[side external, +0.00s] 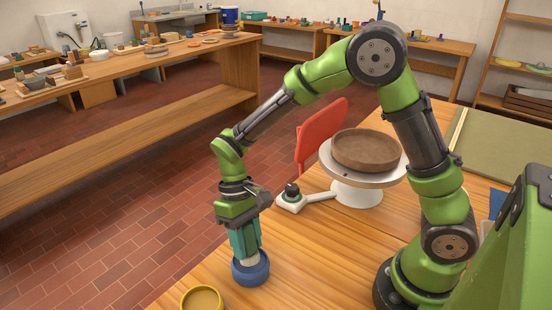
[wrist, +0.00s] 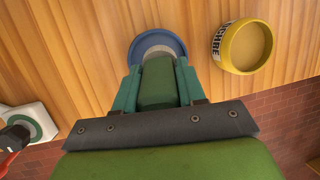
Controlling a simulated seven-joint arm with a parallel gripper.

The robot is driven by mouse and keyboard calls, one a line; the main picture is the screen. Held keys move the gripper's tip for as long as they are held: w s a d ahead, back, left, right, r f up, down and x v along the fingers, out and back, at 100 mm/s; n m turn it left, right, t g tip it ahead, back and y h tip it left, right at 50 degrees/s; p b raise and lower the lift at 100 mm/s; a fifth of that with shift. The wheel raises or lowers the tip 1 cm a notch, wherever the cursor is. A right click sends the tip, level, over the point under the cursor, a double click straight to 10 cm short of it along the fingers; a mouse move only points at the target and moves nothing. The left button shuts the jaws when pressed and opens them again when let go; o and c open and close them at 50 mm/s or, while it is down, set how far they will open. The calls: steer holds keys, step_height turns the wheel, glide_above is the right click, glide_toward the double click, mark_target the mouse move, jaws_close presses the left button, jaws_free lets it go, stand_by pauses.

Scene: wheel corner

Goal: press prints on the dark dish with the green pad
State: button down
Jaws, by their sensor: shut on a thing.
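The dark dish (side external: 366,150) is a round brown dish on a white pedestal stand (side external: 357,190), right of my gripper in the side external view. My gripper (side external: 247,245) points down at the near left of the table. Its teal fingers are shut on the green pad (wrist: 158,82), which shows between them in the wrist view. The pad's lower end is at a blue round dish (side external: 251,272), also in the wrist view (wrist: 140,48). The pad's underside is hidden, and I cannot tell whether it touches the blue dish's floor. The pad is well away from the dark dish.
A yellow dish (side external: 203,298) with dark lettering (wrist: 219,45) stands beside the blue one. A white base with a black knob (side external: 292,193) and a red panel (side external: 320,135) stand near the pedestal. The table's left edge is close to my gripper.

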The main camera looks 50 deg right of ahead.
mark_target(246, 227)
steer(key=shift+f, duration=0.5)
stand_by(1.0)
steer(key=shift+r, duration=3.6)
